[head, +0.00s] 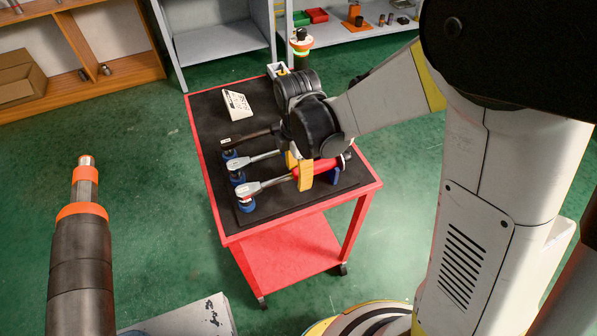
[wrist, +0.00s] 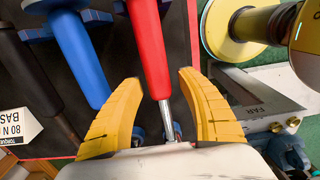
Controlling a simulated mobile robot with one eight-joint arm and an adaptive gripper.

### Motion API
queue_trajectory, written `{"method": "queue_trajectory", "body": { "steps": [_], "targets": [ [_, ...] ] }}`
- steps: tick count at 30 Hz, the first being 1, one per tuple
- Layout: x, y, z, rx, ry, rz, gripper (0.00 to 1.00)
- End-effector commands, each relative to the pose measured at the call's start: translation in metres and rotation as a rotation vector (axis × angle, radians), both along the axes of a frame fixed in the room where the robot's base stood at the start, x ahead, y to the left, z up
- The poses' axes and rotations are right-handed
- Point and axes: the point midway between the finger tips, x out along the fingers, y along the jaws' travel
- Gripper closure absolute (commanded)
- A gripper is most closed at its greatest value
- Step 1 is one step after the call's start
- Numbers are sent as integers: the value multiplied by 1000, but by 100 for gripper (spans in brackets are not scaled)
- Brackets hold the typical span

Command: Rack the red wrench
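The red wrench (head: 250,188) lies along the near side of the cart top, its silver head at a blue cradle (head: 245,204). Its red handle (wrist: 148,45) shows in the wrist view, with a silver shaft below it. My gripper (head: 302,172) is low over this wrench, and its yellow fingers (wrist: 160,100) are open. The handle and shaft run between the fingers, with a visible gap on both sides. My arm's end hides part of the wrench in the head view. A blue-handled wrench (wrist: 78,50) and a black-handled wrench (wrist: 25,70) lie beside it.
The wrenches lie on a red cart (head: 372,190) with a black top. A white sign (head: 237,105) stands at its back left. A dark pipe with orange collars (head: 82,255) rises at the left. A plate marked FAR (wrist: 262,92) is at the right in the wrist view. Green floor surrounds the cart.

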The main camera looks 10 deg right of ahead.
Motion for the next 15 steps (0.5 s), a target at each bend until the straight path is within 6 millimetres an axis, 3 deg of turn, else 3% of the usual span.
{"method": "queue_trajectory", "body": {
  "steps": [7,15],
  "targets": [
    [0,0,18,0,0,0,54],
    [0,0,78,0,0,0,54]
  ]
}}
